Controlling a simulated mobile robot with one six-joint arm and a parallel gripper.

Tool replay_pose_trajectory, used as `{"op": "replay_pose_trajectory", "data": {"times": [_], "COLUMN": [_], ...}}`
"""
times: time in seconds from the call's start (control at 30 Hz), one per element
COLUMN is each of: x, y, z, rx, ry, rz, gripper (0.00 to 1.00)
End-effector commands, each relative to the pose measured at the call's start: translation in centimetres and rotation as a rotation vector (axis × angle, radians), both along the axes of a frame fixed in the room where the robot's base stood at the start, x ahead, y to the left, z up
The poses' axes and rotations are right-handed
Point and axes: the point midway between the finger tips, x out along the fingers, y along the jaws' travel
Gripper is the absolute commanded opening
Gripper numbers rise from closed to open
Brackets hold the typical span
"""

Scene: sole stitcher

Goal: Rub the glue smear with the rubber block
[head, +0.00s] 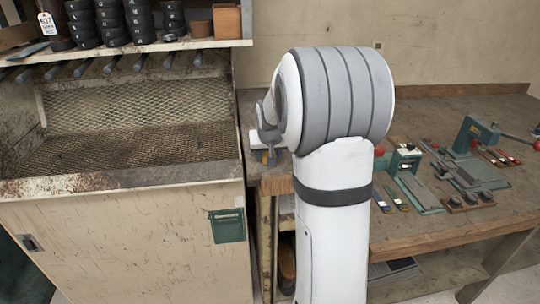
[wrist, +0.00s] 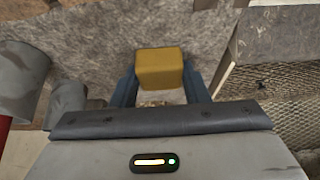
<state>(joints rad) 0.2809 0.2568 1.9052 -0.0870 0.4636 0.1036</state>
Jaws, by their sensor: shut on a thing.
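My gripper (wrist: 160,82) has two blue fingers shut on a yellow-brown block (wrist: 160,67), which looks like the rubber block. In the wrist view the block is between the fingertips, over a grey-brown worn surface. I cannot tell whether it touches that surface. In the head view my arm covers much of the bench, and only a small yellow bit shows by my gripper (head: 268,158), near the bench's left end. I cannot make out the glue smear in either view. A pale patch shows between the fingers in the wrist view, but I cannot tell what it is.
The workbench (head: 455,115) holds green-based tools and small parts on its right side. A dusty cabinet with a mesh-lined recess (head: 140,110) stands close on the left. A shelf (head: 130,47) with stacked black discs is above it.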

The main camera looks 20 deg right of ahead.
Motion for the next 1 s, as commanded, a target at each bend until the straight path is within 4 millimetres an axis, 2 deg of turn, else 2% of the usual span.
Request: {"op": "replay_pose_trajectory", "data": {"times": [0.3,0.53,0.67,1.0], "x": [2.4,2.6,2.1,-0.8], "y": [-0.7,-0.7,-0.6,0.2], "z": [0.2,-0.3,-0.3,-0.8], "rx": [0.000,0.000,0.000,0.001], "ry": [0.001,-0.001,0.000,0.006], "rz": [0.000,0.000,0.000,0.001], "gripper": [0.23,0.23,0.23,0.23]}}
